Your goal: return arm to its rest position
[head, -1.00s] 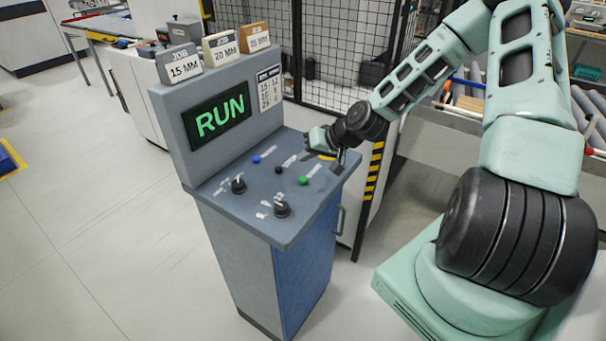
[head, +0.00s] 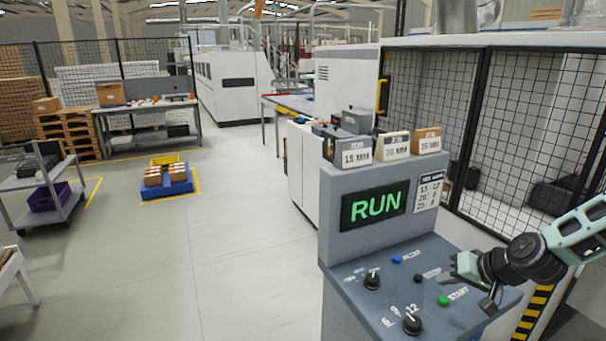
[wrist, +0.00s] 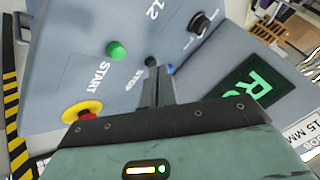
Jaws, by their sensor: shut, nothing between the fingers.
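My gripper (head: 490,299) is over the right side of the control console (head: 342,277), near the green START button (head: 443,300). In the wrist view my gripper (wrist: 158,88) has its fingers together with nothing between them, above the panel near the black button (wrist: 152,62). The green button (wrist: 117,50) is clear of the fingers there. The console's screen (head: 374,207) reads RUN in green. My arm (head: 583,228) comes in from the right edge. I cannot tell the gap between fingertips and panel.
Two black knobs (head: 412,324) and a blue button (head: 396,259) are on the panel. A red and yellow emergency stop (wrist: 82,114) is close to my gripper. A mesh fence (head: 520,130) stands behind.

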